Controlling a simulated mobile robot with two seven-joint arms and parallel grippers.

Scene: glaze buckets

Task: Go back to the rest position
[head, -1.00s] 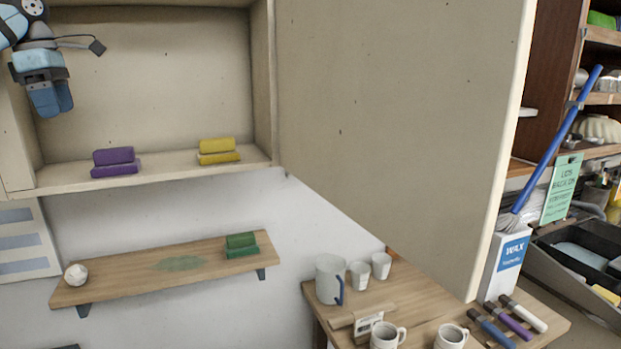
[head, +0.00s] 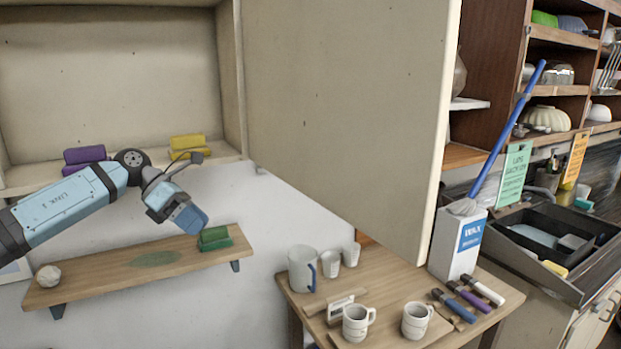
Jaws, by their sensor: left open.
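My left gripper (head: 189,217) hangs at the end of my left arm, which comes in from the left. It is empty, in front of the wall shelf, and its blue fingers point down and right. It appears close beside the green block (head: 214,239) on the wooden wall shelf (head: 110,272); I cannot tell if they touch. A purple block (head: 84,156) and a yellow block (head: 187,142) sit in the open cabinet (head: 115,70) above, the purple one partly hidden by my arm. My right gripper is out of view.
The cabinet door (head: 345,110) stands wide open at the centre. Below it a wooden table (head: 400,285) holds a white pitcher (head: 302,270), several cups, coloured markers and a wax box (head: 458,243) with a blue-handled brush. A white round object (head: 48,276) lies on the shelf's left end.

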